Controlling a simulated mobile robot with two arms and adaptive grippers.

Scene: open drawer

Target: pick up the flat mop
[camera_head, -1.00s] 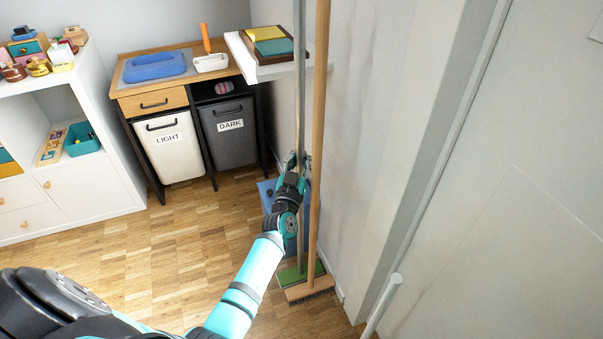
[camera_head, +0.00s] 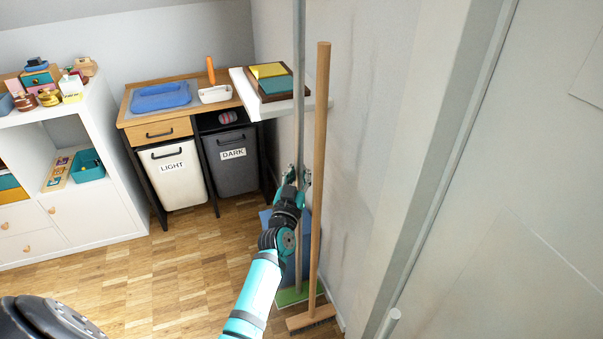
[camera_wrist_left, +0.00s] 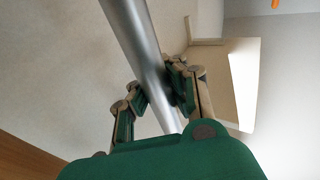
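The flat mop has a long grey pole (camera_head: 299,95) and a green flat head (camera_head: 292,297) near the floor, close to the wall. My left gripper (camera_head: 297,177) is around the pole at its lower-middle part. In the left wrist view the metal pole (camera_wrist_left: 140,50) runs between the two fingers (camera_wrist_left: 155,100), which are closed in on both sides of it. The pole stands nearly upright. My right gripper is in neither view.
A wooden broom (camera_head: 320,150) leans right beside the mop. A white wall shelf (camera_head: 265,105) with boxes is close behind the pole. A blue object (camera_head: 268,220) stands behind my gripper. Laundry bins (camera_head: 175,185) are further left. The wooden floor (camera_head: 160,285) at left is clear.

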